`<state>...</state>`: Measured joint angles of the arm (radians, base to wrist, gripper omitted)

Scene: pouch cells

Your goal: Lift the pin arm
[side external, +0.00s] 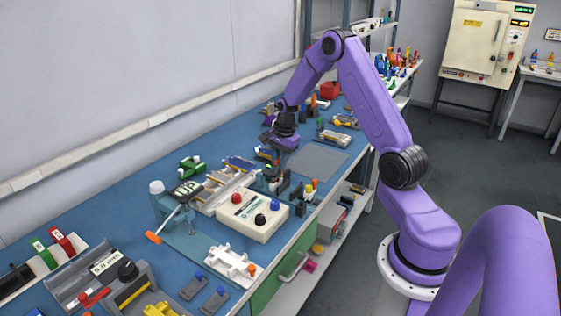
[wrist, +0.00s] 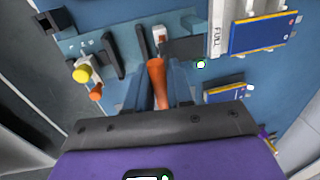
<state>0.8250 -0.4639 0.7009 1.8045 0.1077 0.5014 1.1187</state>
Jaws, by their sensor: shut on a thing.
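In the wrist view, an orange handle (wrist: 157,78) with a pale end piece (wrist: 159,38) stands between the two fingers of my gripper (wrist: 159,92). I take this handle to be the pin arm. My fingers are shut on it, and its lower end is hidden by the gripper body. It belongs with a blue fixture plate (wrist: 92,44) that carries dark upright bars, a yellow knob (wrist: 81,75) and an orange knob (wrist: 96,95). In the side view, my gripper (side external: 273,172) is low at the fixture, whose dark posts (side external: 297,191) show; the handle is too small to make out there.
Blue-and-yellow pouch cells (wrist: 263,34) lie in a pale rack right of the gripper in the wrist view. In the side view, a white box with knobs (side external: 252,214) stands close in front. A grey mat (side external: 317,160) behind is clear.

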